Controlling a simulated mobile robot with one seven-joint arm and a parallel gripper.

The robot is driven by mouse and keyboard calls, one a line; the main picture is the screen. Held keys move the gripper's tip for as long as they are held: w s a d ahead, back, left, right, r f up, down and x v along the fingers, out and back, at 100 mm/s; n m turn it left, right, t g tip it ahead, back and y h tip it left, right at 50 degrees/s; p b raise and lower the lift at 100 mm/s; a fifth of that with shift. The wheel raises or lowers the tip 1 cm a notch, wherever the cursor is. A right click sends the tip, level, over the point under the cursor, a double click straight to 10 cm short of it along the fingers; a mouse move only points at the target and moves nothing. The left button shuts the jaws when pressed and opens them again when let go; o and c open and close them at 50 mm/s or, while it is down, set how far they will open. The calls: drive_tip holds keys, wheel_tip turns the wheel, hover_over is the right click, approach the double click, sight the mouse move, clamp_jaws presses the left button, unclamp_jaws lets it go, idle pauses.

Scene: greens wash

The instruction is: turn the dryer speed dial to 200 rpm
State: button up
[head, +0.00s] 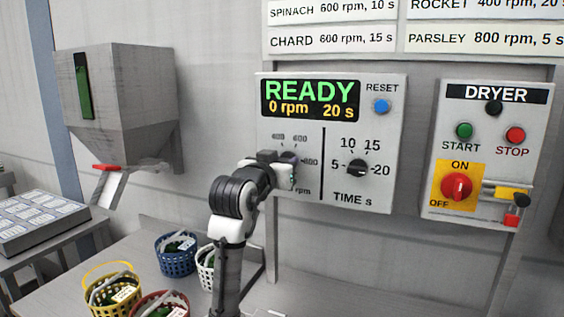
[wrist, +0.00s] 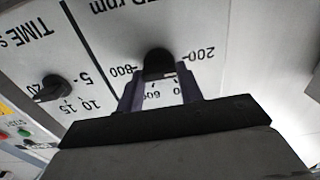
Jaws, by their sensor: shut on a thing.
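The dryer control panel (head: 333,215) is on the wall in the head view. Its display (head: 310,101) reads READY, 0 rpm, 20 s. My gripper (head: 284,170) is at the panel's lower left and covers the speed dial in that view. In the wrist view, upside down, the black speed dial (wrist: 158,62) is between the two fingers of my gripper (wrist: 158,82), which is shut on it. The 200 mark (wrist: 199,54) is to its right and 800 to its left; the marks below are partly covered. I cannot tell where the dial points.
The time dial (head: 357,168) is right of my gripper, with the blue reset button (head: 382,106) above. Farther right is the dryer box (head: 485,145) with start, stop and a red on/off switch (head: 456,187). Several baskets (head: 176,262) stand on the counter below.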

idle(0.3)
drive_tip(key=o, duration=1)
drive_tip(key=b+v, duration=0.4)
drive_tip(key=v, duration=1)
drive_tip(key=shift+w, duration=0.1)
drive_tip(key=shift+f, duration=0.1)
